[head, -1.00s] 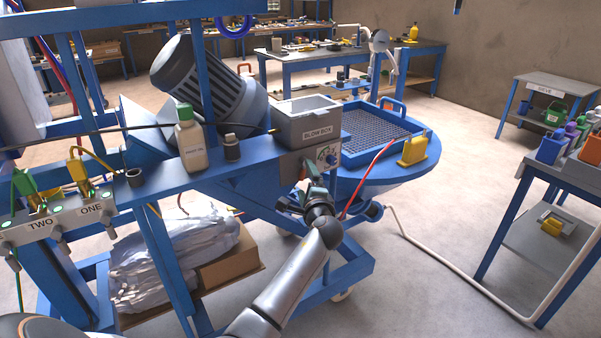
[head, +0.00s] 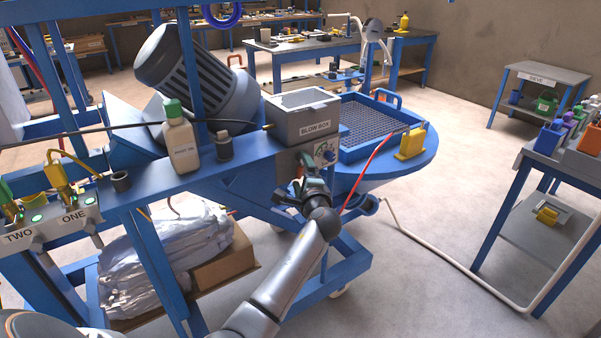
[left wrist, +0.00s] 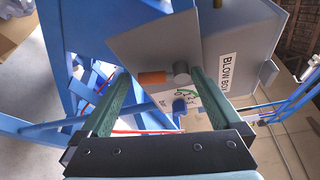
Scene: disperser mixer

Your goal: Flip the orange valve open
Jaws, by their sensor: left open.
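A small orange block (left wrist: 152,77), which looks like the valve handle, is on the front of the grey unit below the BLOW BOX label in the left wrist view. A round grey knob (left wrist: 181,73) is beside it, with a dial and a blue knob (left wrist: 179,106) below. My left gripper (left wrist: 160,83) is open, its green fingers on either side of the orange block and grey knob in the picture; contact cannot be told. In the head view my left gripper (head: 304,166) is at the grey blow box (head: 306,127) and hides the valve. My right gripper is not in view.
A red hose (head: 368,167) runs close beside the gripper.

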